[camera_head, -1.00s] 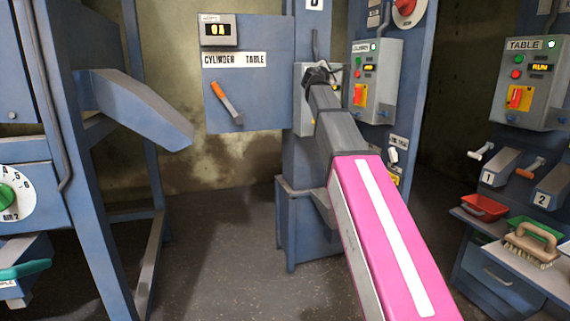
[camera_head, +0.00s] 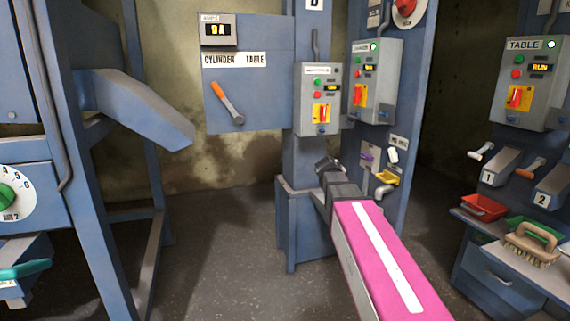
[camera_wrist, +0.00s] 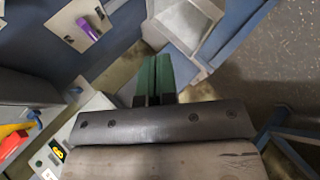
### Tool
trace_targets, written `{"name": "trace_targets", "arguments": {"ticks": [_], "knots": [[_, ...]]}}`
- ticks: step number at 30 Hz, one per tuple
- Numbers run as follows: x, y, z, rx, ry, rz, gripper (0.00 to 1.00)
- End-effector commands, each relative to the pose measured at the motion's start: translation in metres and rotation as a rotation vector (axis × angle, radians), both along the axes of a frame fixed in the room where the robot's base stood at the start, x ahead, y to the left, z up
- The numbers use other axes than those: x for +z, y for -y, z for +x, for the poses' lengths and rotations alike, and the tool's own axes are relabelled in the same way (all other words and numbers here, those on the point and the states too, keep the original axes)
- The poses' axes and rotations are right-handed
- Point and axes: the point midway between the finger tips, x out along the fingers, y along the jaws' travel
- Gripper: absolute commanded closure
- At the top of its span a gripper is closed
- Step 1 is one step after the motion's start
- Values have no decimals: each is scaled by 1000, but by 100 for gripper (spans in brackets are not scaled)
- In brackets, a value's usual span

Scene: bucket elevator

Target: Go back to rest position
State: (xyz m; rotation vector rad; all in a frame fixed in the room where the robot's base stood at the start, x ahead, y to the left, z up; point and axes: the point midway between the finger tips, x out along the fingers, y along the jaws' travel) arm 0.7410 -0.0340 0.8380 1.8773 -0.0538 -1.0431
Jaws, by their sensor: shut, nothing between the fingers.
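My arm, with its pink link, reaches up from the bottom of the head view. My gripper (camera_head: 328,165) is at its far end, low in front of the blue column (camera_head: 305,160) and below the control box (camera_head: 320,100) in the middle. In the wrist view my gripper (camera_wrist: 154,75) shows two green fingers side by side, shut with nothing between them. The fingers appear apart from the blue and grey structure beyond them. A red and yellow switch (camera_wrist: 12,142) shows at the lower left of the wrist view.
A second control box (camera_head: 374,82) hangs to the right, with a purple handle (camera_head: 367,155) and yellow spout (camera_head: 388,177) below. The TABLE box (camera_head: 531,85), trays and brush (camera_head: 532,245) stand far right. A blue chute (camera_head: 135,108) juts out left. Floor between is clear.

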Motion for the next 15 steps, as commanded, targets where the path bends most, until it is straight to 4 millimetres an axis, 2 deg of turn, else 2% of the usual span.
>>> {"name": "trace_targets", "arguments": {"ticks": [1,6,9,15], "knots": [[-27,1,-20,-34,-32,56,100],[-105,-1,-75,-171,-140,256,100],[-145,-4,-110,-260,-208,365,100],[-213,-16,-186,-452,-349,562,100]]}}
